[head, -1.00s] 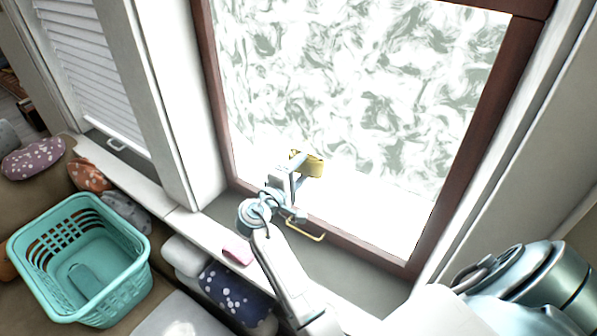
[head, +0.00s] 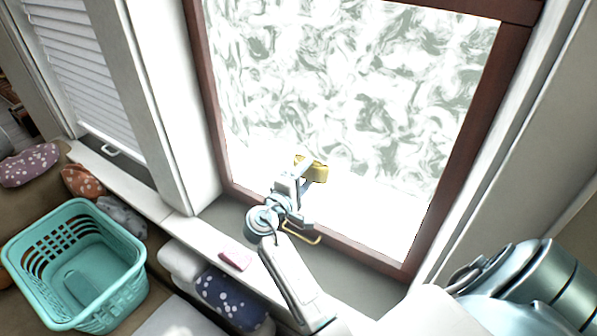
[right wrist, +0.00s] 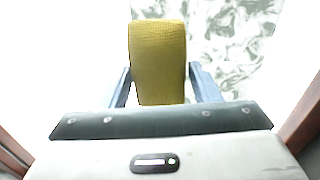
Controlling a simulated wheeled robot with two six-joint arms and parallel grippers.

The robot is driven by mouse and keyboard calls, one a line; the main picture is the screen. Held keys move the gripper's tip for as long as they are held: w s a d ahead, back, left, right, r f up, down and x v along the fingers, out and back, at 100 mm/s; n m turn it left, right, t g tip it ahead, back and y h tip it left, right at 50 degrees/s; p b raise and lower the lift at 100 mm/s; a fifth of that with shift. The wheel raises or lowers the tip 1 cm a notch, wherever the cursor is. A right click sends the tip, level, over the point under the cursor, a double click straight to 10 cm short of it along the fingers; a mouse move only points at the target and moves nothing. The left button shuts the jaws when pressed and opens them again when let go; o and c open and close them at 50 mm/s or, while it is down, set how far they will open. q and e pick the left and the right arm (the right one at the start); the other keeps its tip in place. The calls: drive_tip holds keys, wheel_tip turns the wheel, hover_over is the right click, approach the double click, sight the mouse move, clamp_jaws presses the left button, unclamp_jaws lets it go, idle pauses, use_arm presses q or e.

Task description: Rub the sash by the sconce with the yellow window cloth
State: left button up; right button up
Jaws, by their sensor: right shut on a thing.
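The window sash (head: 212,110) has a reddish-brown frame around a pane (head: 330,80) covered in grey-green swirling smears. A band along the bottom of the pane looks plain white. My right gripper (head: 306,172) is shut on the yellow cloth (head: 319,173), in front of the lower pane. In the right wrist view the cloth (right wrist: 158,55) stands up between the two fingers (right wrist: 160,82), with the smears behind it. I cannot tell whether the cloth touches the glass. No sconce is in view. My left gripper is not in view.
A brass handle (head: 301,236) is on the lower sash rail, close below my right gripper. A pink sponge-like block (head: 236,257) lies on the white ledge. A teal basket (head: 75,265) stands at lower left, near several cushions (head: 232,298). A shuttered window (head: 72,70) is at left.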

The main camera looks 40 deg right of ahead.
drive_tip(key=shift+s+d, duration=0.2)
drive_tip(key=shift+s, duration=0.45)
drive_tip(key=shift+d, duration=0.1)
drive_tip(key=shift+w+a+r+b, duration=0.1)
drive_tip(key=shift+w+a+b, duration=0.2)
drive_tip(key=shift+w, duration=0.35)
drive_tip(key=shift+w+a+b, duration=0.15)
drive_tip(key=shift+w+b, duration=0.15)
drive_tip(key=shift+w, duration=0.3)
drive_tip(key=shift+w+a+r+b, duration=0.1)
drive_tip(key=shift+w+a+b, duration=0.2)
drive_tip(key=shift+w, duration=0.35)
drive_tip(key=shift+b+v, duration=0.4)
drive_tip(key=shift+v, duration=2.4)
drive_tip(key=shift+f, duration=0.2)
